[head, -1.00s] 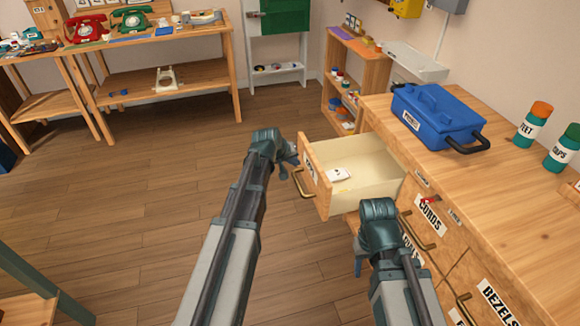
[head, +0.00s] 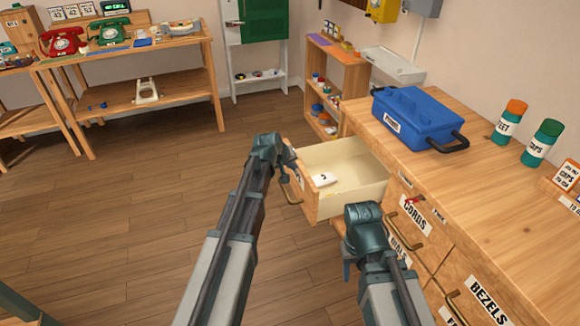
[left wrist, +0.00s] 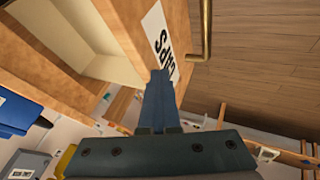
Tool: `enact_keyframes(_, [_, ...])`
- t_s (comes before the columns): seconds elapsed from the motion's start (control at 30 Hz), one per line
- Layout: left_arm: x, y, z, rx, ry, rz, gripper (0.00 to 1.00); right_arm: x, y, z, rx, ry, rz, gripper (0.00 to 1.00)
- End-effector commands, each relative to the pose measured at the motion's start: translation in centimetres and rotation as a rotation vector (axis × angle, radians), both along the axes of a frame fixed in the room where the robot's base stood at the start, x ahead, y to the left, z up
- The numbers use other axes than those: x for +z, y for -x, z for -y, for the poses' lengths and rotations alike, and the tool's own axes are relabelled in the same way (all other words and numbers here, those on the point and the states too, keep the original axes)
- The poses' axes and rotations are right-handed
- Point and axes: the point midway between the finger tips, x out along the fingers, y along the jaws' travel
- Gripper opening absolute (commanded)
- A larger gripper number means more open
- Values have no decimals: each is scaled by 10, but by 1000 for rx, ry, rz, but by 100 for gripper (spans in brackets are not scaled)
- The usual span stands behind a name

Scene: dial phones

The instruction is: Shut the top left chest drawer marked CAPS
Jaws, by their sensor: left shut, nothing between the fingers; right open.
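The top left drawer (head: 345,168) stands pulled well out of the wooden chest, with a small white item (head: 324,179) inside. Its front carries a CAPS label (left wrist: 160,42) and a brass handle (head: 290,194), which also shows in the left wrist view (left wrist: 206,32). My left gripper (head: 289,163) is shut and empty at the outer face of the drawer front. In the left wrist view its fingers (left wrist: 158,95) overlap the label's edge; I cannot tell whether they touch. My right gripper (head: 347,270) is open, low beside the chest; its fingers are mostly hidden by my arm.
The chest top (head: 450,190) bears a blue toolbox (head: 417,118) and labelled jars (head: 510,121). Drawers marked CORDS (head: 412,214) and BEZELS (head: 488,300) are below the top. A workbench with phones (head: 108,34) stands at the back left. The floor left of the drawer is clear.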

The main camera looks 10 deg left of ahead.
Motion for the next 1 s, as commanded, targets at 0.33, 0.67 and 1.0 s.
enact_keyframes(0.33, [0, -48, 67, -7, 1, 1, 0, 0, 0, 0, 0, 0, 0, 50])
enact_keyframes(0.67, [0, -96, 139, -4, 1, 1, 0, 0, 0, 0, 0, 0, 0, 50])
enact_keyframes(1.0, [0, -127, 185, -2, 1, 1, 0, 0, 0, 0, 0, 0, 0, 50])
